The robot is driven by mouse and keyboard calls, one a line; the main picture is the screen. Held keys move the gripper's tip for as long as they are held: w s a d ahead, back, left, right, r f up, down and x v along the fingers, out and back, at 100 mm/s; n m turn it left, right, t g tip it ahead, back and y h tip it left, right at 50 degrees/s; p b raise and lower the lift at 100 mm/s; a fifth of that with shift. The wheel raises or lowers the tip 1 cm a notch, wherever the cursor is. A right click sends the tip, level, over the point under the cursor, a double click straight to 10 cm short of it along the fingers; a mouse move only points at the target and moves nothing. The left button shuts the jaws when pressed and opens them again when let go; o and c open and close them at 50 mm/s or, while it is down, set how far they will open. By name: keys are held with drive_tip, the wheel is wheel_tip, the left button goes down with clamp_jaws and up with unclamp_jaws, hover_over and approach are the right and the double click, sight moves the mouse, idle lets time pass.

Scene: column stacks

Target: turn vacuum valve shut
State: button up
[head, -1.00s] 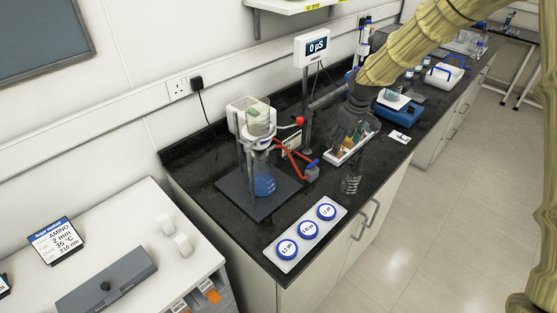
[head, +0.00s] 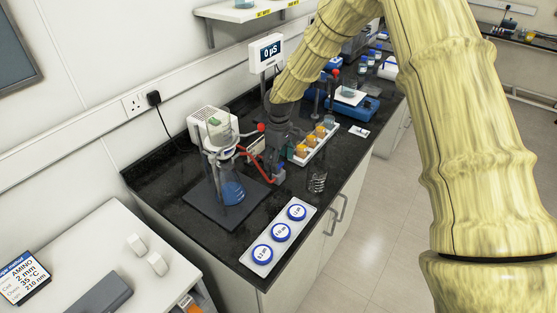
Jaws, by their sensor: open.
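The vacuum valve (head: 279,171) is a small grey block with a blue top on the black bench, at the end of a red hose (head: 252,172). The hose runs from the filter flask (head: 231,190), which holds blue liquid and stands on a dark plate (head: 205,213). My gripper (head: 272,150) is dark, points down and is open. In the picture it lies just above and behind the valve; its fingers overlap the dark bench, so I cannot tell whether they touch it. The exact angle of the blue handle is too small to tell.
A white rack (head: 315,144) with orange-labelled bottles stands right of the valve, with a wire coil (head: 317,182) in front. A display (head: 266,53) on a post stands behind my gripper. A white tray (head: 280,237) with blue-rimmed discs lies at the bench front.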

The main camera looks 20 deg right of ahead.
drive_tip(key=shift+f, duration=0.75)
drive_tip(key=c, duration=1)
